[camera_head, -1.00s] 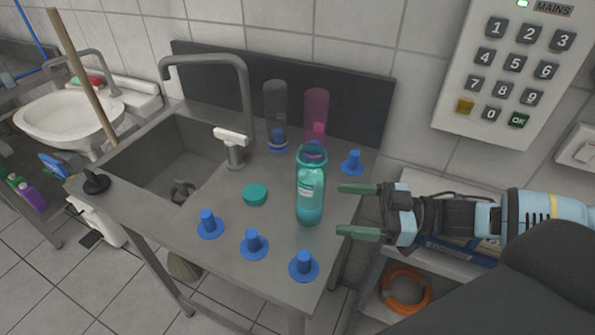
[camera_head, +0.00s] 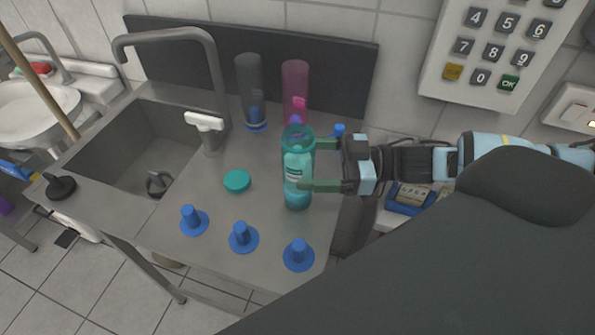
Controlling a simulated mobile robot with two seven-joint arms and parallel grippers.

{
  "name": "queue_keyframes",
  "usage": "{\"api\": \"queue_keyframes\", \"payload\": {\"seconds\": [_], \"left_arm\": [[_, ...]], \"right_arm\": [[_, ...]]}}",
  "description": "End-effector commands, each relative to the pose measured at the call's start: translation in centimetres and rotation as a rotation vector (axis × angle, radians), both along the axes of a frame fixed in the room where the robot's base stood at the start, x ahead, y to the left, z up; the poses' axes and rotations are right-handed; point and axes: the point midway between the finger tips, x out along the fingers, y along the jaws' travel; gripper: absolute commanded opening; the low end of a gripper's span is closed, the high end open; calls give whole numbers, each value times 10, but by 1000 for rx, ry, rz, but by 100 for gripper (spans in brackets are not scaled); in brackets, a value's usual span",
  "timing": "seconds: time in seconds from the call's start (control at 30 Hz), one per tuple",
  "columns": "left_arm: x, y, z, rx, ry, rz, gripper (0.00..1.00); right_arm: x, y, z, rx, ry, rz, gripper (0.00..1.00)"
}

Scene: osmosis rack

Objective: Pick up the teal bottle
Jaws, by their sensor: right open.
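The teal bottle (camera_head: 297,187) stands upright and uncapped on the steel counter (camera_head: 272,212), right of the sink. A round teal cap (camera_head: 237,181) lies on the counter to its left. My right gripper (camera_head: 308,165) reaches in from the right with its jaws open. Its green fingers reach to the bottle; the near finger overlaps the bottle's front and the far finger is by its upper right side. I cannot tell whether they touch it. My left gripper is not in view.
Blue pegs with round bases (camera_head: 240,237) stand along the counter's front edge. A grey bottle (camera_head: 250,95) and a pink bottle (camera_head: 295,90) stand behind, near the dark backsplash. Another blue peg (camera_head: 340,131) is behind the gripper. The tap (camera_head: 205,60) rises at the left.

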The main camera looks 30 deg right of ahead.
Motion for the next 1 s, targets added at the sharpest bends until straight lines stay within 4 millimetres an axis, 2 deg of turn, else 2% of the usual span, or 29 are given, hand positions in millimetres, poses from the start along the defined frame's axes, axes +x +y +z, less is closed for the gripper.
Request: {"api": "queue_keyframes", "payload": {"seconds": [0.17,0.5,0.8,1.0], "left_arm": [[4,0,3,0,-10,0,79],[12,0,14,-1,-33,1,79],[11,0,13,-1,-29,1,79],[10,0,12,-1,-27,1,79]], "right_arm": [[3,7,1,2,-3,0,80],[23,42,-2,1,-5,0,80],[24,46,-4,-1,0,0,80],[24,46,-4,-1,0,0,55]]}}
